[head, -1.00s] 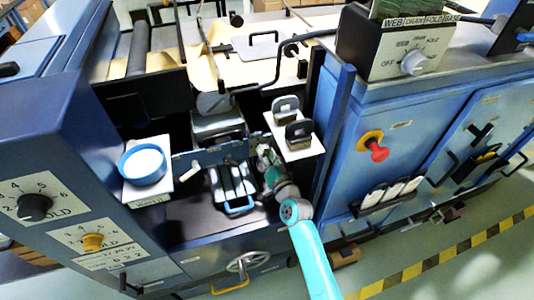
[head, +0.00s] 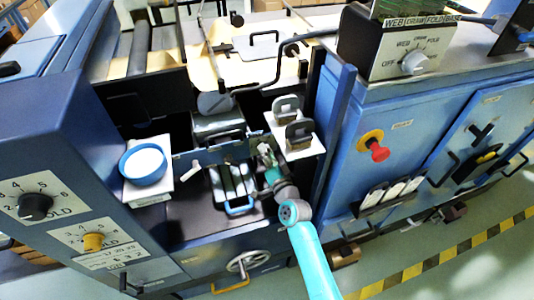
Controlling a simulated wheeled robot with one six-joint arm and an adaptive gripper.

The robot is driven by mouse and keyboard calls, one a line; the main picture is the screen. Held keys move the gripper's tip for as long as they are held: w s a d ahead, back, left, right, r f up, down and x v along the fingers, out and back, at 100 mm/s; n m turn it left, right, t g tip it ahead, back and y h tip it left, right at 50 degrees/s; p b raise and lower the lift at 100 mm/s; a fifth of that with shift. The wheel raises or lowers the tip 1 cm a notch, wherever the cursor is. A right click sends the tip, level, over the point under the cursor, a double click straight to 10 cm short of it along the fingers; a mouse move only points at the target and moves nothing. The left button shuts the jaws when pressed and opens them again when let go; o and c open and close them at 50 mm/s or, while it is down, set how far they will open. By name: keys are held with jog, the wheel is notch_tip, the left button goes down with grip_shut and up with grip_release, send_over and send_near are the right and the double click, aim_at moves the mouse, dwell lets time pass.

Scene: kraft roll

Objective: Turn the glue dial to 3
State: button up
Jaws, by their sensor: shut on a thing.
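A brass-yellow knob (head: 92,242) sits on a white numbered plate at the lower left. Its name is too small to read, so I cannot tell if it is the glue dial. A black knob (head: 35,207) on a plate ending in "OLD" is above and left of it.
A blue round dish (head: 142,163) stands on a ledge between the knobs and my gripper. A white selector knob (head: 415,62) and a red button (head: 378,152) are at the right. A handwheel (head: 247,262) is below. Open floor lies at the lower right.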

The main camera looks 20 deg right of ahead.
jog(key=shift+w+a+r, duration=0.1)
jog(key=shift+r, duration=0.15)
jog(key=o, duration=1.1)
jog(key=shift+o, duration=0.2)
jog(key=shift+f, duration=0.1)
jog(key=s, duration=1.2)
jog(key=shift+d+f, duration=0.3)
jog(key=shift+f, duration=0.1)
